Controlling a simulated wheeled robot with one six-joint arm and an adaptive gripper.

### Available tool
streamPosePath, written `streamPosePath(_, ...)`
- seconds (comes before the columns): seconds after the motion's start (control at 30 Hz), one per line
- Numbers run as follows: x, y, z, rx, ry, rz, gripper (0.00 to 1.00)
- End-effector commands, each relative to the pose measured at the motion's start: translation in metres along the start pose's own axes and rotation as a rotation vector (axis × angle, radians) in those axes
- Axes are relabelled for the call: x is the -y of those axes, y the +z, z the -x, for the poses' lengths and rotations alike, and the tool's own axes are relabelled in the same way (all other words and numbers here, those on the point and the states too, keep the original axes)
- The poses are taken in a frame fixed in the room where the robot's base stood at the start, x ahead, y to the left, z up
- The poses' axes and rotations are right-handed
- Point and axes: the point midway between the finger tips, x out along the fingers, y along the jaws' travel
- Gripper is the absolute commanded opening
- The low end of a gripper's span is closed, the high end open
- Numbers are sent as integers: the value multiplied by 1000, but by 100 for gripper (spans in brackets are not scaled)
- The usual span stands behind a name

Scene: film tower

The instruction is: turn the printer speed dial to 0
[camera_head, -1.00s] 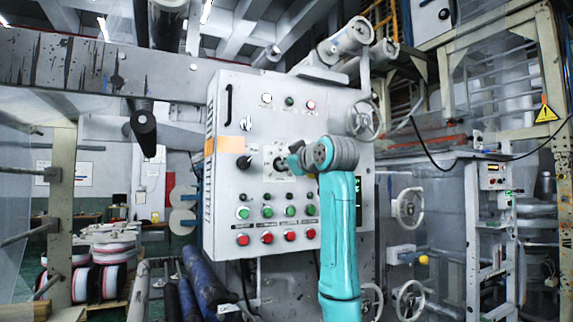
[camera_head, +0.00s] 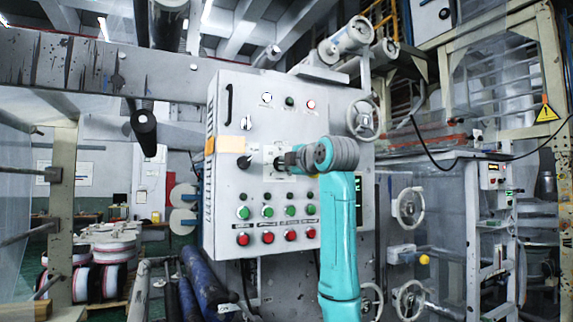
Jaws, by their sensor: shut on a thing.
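The grey control cabinet (camera_head: 225,200) stands upright in front of me. A pale dial plate (camera_head: 268,152) is on its face, right of a black knob (camera_head: 243,162). My gripper (camera_head: 280,163) is at the end of my teal arm, at the plate, shut on the dial there. The arm's wrist is just right of the plate. The dial is mostly hidden by the gripper, and its pointer and scale numbers are too small to read.
Green buttons (camera_head: 267,212) and red buttons (camera_head: 268,237) sit in rows below the dial. Indicator lamps (camera_head: 289,101) are above it. A handwheel (camera_head: 364,118) is at the cabinet's right edge. Blue rolls (camera_head: 205,280) lie low at the left.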

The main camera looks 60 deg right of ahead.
Motion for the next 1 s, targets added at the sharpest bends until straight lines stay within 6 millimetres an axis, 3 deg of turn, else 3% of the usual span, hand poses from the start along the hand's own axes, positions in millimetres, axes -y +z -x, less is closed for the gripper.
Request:
streamPosePath(0.6,3,0,0,-2,-4,563,0)
streamPosePath(1.0,4,0,-1,-3,-5,786,0)
